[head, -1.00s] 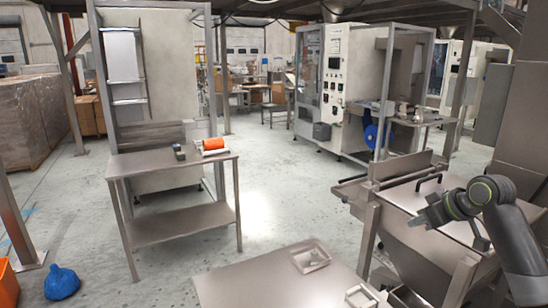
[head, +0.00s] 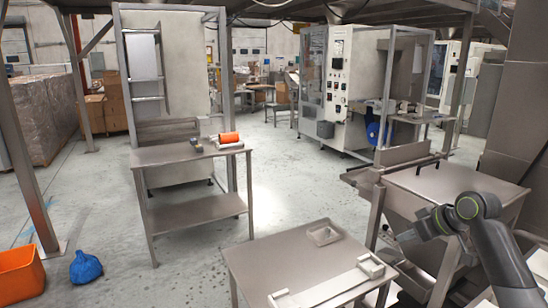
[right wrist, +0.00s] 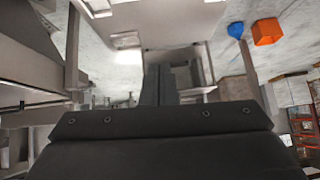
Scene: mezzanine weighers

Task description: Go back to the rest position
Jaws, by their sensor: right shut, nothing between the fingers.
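My right gripper (head: 405,238) is in the lower right of the head view, in front of the steel hopper (head: 455,188). Its fingers are shut with nothing between them. In the right wrist view its two dark fingers (right wrist: 165,86) stand side by side in the middle. My left gripper is not in view.
A steel table (head: 260,262) stands in front, with a small tray (head: 323,234) and a pale rail-like fixture (head: 330,287). Another table (head: 190,153) holds an orange roll (head: 229,138). A blue bag (head: 86,267) and orange bin (head: 20,275) lie left. Floor between is clear.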

